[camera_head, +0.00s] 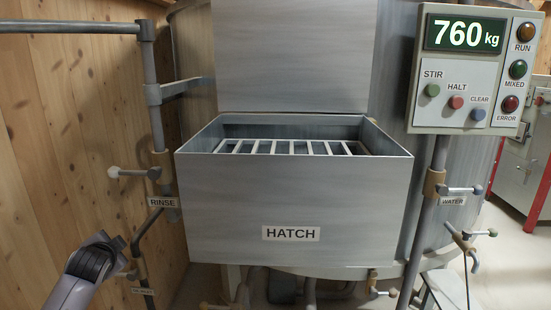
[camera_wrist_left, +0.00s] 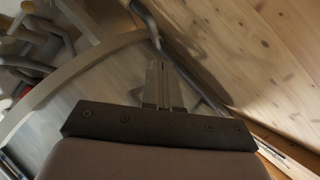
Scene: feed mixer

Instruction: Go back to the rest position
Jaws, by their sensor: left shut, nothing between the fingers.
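My left gripper (camera_wrist_left: 163,65) shows in the left wrist view with its two fingers together and nothing between them. It hangs free near the wooden wall, above the floor, and appears to touch nothing. In the head view my left arm comes in at the lower left, in front of the wall and left of the hatch; the fingers cannot be made out there. My right gripper is in neither view.
The open grey hatch (camera_head: 290,205) with a grate stands in the middle. A RINSE valve (camera_head: 135,173) on a pipe is near my left arm. The control box (camera_head: 468,70) reads 760 kg. A WATER valve (camera_head: 460,190) is at right. The wooden wall (camera_head: 75,120) is close at left.

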